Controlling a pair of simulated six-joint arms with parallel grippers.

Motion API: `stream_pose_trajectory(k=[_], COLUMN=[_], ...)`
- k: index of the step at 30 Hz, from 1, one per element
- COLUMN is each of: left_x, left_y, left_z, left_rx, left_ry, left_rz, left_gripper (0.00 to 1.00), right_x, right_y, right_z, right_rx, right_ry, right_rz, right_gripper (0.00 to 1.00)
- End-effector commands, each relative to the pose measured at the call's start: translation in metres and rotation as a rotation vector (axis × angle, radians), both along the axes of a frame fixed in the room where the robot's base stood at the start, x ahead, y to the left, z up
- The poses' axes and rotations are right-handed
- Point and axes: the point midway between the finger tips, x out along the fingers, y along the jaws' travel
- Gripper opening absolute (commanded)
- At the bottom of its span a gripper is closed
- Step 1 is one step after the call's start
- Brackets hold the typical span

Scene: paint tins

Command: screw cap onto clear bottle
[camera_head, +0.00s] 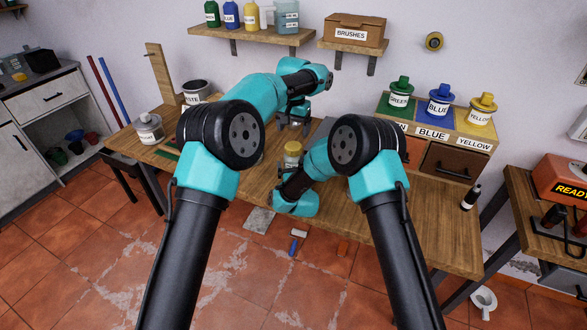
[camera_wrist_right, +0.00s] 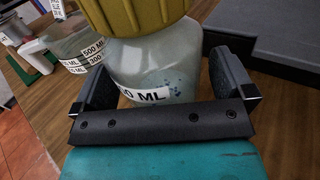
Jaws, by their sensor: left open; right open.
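The clear bottle (camera_wrist_right: 155,70) stands between the two fingers of my right gripper (camera_wrist_right: 165,95) in the right wrist view; it has a white label ending in "ML". The ochre ribbed cap (camera_wrist_right: 135,14) sits at the bottle's top; I cannot tell whether it is threaded. In the head view the cap (camera_head: 292,147) shows small and yellow above the bottle (camera_head: 291,162). My right gripper is open around the bottle, mostly hidden by its own arm in the head view. My left gripper (camera_head: 293,124) is open and points down, above and behind the cap.
Another clear container (camera_wrist_right: 75,45) with "500 ML" markings stands behind at left in the right wrist view.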

Motion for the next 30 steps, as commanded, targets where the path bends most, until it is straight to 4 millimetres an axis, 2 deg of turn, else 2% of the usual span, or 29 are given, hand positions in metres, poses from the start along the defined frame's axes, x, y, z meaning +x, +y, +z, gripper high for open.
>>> stream_pose_trajectory(k=[8, 30], left_x=[0.0, 0.0], left_y=[0.0, 0.0], left_z=[0.0, 0.0], left_rx=[0.0, 0.0], left_ry=[0.0, 0.0], left_rz=[0.0, 0.0], left_gripper=[0.82, 0.82], right_x=[0.0007, 0.0005], right_y=[0.0001, 0.0001], right_z=[0.0002, 0.0005], right_rx=[0.0, 0.0], right_ry=[0.0, -0.001], right_rz=[0.0, 0.0], right_gripper=[0.98, 0.27])
